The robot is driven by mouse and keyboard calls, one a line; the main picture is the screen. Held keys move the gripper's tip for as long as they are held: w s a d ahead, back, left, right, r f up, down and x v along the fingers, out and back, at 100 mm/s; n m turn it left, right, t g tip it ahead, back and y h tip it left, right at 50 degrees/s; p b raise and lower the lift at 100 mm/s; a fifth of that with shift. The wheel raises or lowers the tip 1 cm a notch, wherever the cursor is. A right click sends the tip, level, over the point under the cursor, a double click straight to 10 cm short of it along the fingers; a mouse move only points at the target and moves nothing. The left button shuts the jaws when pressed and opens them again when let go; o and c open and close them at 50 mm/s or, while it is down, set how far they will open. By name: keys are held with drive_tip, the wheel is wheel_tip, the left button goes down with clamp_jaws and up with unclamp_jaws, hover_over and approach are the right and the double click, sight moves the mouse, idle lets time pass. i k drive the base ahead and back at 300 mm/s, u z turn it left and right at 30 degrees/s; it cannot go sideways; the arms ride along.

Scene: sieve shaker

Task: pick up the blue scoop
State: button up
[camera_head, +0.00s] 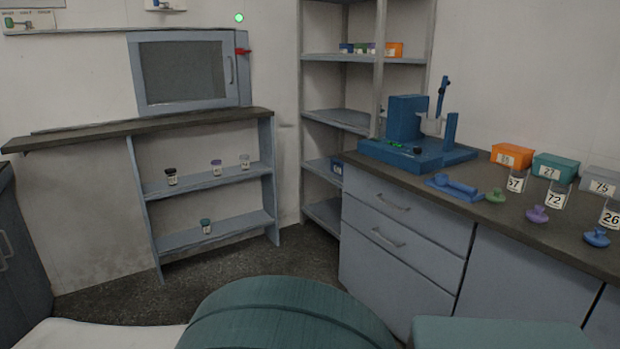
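A blue piece (456,187) lies on the dark countertop in front of the blue machine, with a rounded bar on a flat base. It is the thing most like a blue scoop, but it is too small to be sure. My gripper is not in view. Teal rounded shapes at the bottom edge look like parts of my own body.
The blue machine (423,150) stands behind on the counter (470,212). Green, purple (537,214) and blue knobs (596,238), numbered jars (558,196) and orange, teal and grey boxes (555,168) stand to the right. Drawers (400,235) are below; floor (160,290) is open at left.

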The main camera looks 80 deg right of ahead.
sight(443, 180)
drive_tip(key=z, duration=3.4)
drive_tip(key=i, duration=0.8)
drive_tip(key=u, duration=0.1)
